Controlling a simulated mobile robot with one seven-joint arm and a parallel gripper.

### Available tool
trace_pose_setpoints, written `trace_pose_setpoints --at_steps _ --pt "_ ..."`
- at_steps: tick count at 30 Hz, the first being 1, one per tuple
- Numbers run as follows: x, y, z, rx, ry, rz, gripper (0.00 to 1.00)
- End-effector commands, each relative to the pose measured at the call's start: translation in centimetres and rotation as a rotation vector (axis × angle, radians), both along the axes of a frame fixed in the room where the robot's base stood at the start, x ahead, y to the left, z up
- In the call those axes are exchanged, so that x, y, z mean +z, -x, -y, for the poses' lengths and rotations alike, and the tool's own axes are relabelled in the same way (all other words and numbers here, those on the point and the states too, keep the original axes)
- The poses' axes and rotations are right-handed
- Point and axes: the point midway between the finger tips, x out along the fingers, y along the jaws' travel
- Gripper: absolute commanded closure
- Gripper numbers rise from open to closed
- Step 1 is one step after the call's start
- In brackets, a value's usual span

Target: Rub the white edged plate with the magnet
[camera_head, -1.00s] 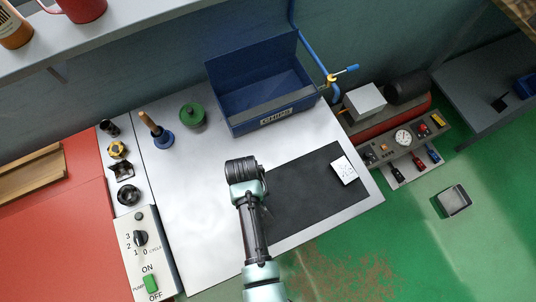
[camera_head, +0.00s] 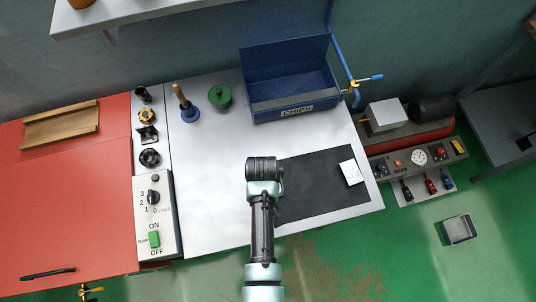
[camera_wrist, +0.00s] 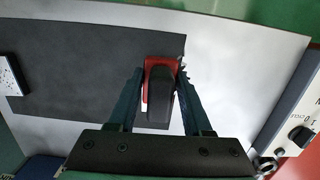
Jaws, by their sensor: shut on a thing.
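My gripper (camera_wrist: 160,85) is shut on a red and dark block (camera_wrist: 160,88), which looks like the magnet; a narrow white strip shows at its left side. The block is over the edge of a dark mat (camera_wrist: 80,60), and I cannot tell whether it touches it. In the head view my arm's end hides the gripper and the block, left of the mat (camera_head: 310,190). A small white plate with dark marks (camera_head: 351,172) lies on the mat's right end. It also shows at the left edge of the wrist view (camera_wrist: 12,75), apart from the gripper.
A blue chips bin (camera_head: 290,105) stands at the back of the white top (camera_head: 210,190). A green knobbed pot (camera_head: 220,97) and a wooden-handled tool (camera_head: 186,103) stand to its left. A switch panel (camera_head: 156,225) borders the left, a gauge unit (camera_head: 415,160) the right.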

Motion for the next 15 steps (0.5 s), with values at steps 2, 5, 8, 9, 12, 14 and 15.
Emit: trace_pose_setpoints --at_steps 2,5,8,9,12,14,15 --pt "1.3 -0.2 -0.1 0.0 0.0 0.001 1.0" --pt "2.2 -0.3 -0.2 0.0 0.0 0.001 1.0" --pt "3.1 -0.5 -0.3 -0.001 -0.001 0.002 1.0" --pt "3.4 -0.6 -0.3 -0.001 -0.001 0.002 1.0" --pt "4.2 -0.7 -0.4 -0.002 0.0 0.002 1.0" --pt "4.5 -0.7 -0.4 -0.002 0.0 0.002 1.0" --pt "4.6 -0.8 -0.4 -0.002 0.0 0.002 1.0"
